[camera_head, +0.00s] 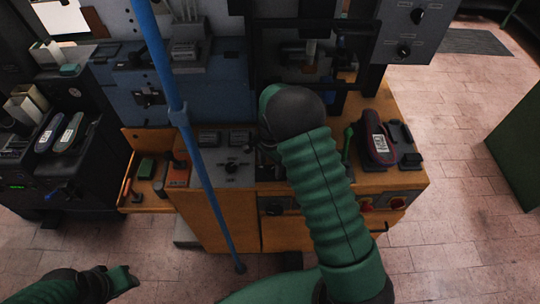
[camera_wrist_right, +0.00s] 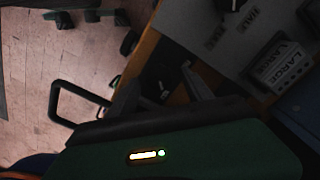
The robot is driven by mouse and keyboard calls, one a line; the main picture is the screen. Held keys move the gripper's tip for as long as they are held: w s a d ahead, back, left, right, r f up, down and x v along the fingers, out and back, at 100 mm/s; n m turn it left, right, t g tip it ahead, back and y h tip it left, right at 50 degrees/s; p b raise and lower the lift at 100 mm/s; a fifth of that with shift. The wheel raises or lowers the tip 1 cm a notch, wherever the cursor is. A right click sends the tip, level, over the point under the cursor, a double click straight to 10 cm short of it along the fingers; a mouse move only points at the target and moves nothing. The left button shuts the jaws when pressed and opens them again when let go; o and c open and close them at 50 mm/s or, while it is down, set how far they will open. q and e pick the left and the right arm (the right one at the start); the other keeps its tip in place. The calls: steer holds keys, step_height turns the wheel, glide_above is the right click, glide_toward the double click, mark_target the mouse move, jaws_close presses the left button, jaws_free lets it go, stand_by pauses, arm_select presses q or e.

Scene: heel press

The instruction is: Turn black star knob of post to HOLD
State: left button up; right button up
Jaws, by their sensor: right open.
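Another black cross-shaped knob (camera_head: 149,97) is on the blue machine front; I cannot read HOLD by either. My right arm reaches over the bench and hides most of its gripper, which is open in the right wrist view (camera_wrist_right: 160,90), with nothing seen between its fingers. A black knob (camera_wrist_right: 232,5) is cut off at the top of that view, beside small labels on a grey panel. My left gripper (camera_head: 122,278) is low at the left, away from the bench; its jaw state is unclear.
The blue pole (camera_head: 205,180) slants before the bench, left of the star knob. A dark shoe-like item (camera_head: 377,142) lies at the bench's right. An orange tray (camera_head: 133,200) juts out left. A LARGE label (camera_wrist_right: 281,63) shows by the wrist.

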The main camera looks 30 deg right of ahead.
mark_target(270, 169)
step_height(270, 169, up, 16)
steer(key=shift+b, duration=0.45)
steer(key=shift+f, duration=0.1)
steer(key=s+a+f+n+t, duration=0.1)
steer(key=s+a+f+n, duration=0.1)
steer(key=s+a+n, duration=0.3)
steer(key=s+a+f+n+t, duration=0.1)
steer(key=s+a+f+n, duration=0.2)
steer(key=s+a+n, duration=0.3)
steer(key=s+n, duration=0.4)
steer(key=s, duration=0.1)
steer(key=shift+a+f+t, duration=0.15)
steer(key=shift+a+t, duration=0.15)
steer(key=shift+s+a, duration=0.1)
steer(key=shift+s, duration=0.1)
steer(key=shift+w, duration=0.1)
